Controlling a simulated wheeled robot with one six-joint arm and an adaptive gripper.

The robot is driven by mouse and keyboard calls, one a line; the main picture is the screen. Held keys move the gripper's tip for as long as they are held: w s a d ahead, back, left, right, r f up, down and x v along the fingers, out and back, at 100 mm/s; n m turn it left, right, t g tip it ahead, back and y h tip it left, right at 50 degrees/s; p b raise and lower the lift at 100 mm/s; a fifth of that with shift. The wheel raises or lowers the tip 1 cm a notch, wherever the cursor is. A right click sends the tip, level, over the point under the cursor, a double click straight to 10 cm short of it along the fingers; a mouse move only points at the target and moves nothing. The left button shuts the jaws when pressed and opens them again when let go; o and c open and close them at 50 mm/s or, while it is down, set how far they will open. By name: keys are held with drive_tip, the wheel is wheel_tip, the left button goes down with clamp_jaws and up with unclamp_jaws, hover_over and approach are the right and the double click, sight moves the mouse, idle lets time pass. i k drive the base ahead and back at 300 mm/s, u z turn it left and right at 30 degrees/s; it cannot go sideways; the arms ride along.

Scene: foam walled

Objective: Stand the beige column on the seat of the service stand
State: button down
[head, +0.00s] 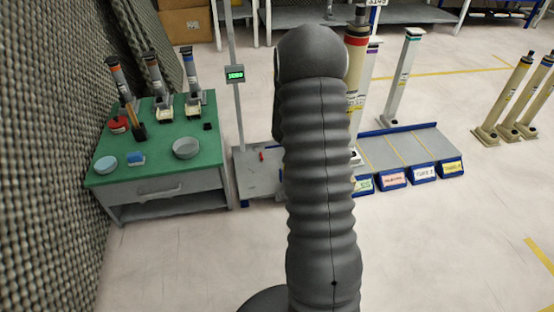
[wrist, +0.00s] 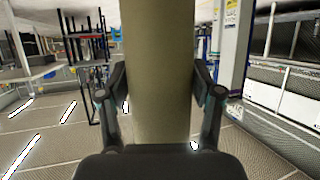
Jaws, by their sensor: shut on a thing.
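My gripper (wrist: 160,78) is shut on the beige column (wrist: 158,35), one finger on each side, in the wrist view. The column stands upright in that view and runs out of its top. In the head view my arm hides the gripper. A beige column with a red band and dark top (head: 356,75) shows just right of my arm there and looks like the held one; its lower part is partly hidden. I cannot tell for sure which thing is the service stand, and no empty seat is clearly visible.
A scale (head: 254,182) with a display post is left of my arm. A green bench (head: 150,155) holds bowls and several columns. More columns (head: 505,95) stand right. Front floor is clear.

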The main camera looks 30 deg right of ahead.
sight(279, 159)
drive_tip(key=i, duration=1.45)
